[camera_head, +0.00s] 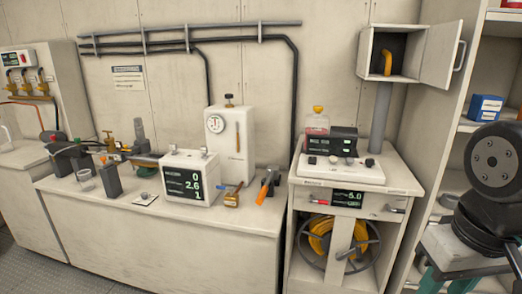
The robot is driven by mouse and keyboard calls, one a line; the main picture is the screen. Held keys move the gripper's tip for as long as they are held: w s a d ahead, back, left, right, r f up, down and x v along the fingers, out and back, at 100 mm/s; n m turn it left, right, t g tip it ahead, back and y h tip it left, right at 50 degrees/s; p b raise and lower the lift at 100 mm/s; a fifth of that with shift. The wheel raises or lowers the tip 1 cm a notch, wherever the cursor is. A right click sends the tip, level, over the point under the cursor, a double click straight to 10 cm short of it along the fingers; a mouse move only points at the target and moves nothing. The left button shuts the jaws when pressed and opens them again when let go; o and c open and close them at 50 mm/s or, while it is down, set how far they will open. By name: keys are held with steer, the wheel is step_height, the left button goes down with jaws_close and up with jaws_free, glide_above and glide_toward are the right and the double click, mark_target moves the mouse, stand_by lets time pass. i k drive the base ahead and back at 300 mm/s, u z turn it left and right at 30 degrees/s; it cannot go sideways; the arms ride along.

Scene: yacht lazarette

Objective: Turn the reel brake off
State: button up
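The reel (316,262), wound with yellow hose (322,236), sits in the open lower bay of the white cabinet (304,200) right of centre. An upright panel hides part of it. Above it, the cabinet front carries a dark display (349,198) reading about 5.0. My gripper is not in view; only dark, rounded parts of my arm show at the right edge.
A grey post (380,122) carries an open box with its door (438,55) swung right. A long bench (150,215) on the left holds a display box (188,178), a white gauge unit (231,145) and tools. Shelves (483,126) stand right. Floor shows at lower left.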

mark_target(324, 201)
steer(key=u, duration=0.45)
steer(key=k, duration=1.05)
steer(key=z, duration=0.35)
steer(key=i, duration=1.5)
steer(key=u, duration=0.5)
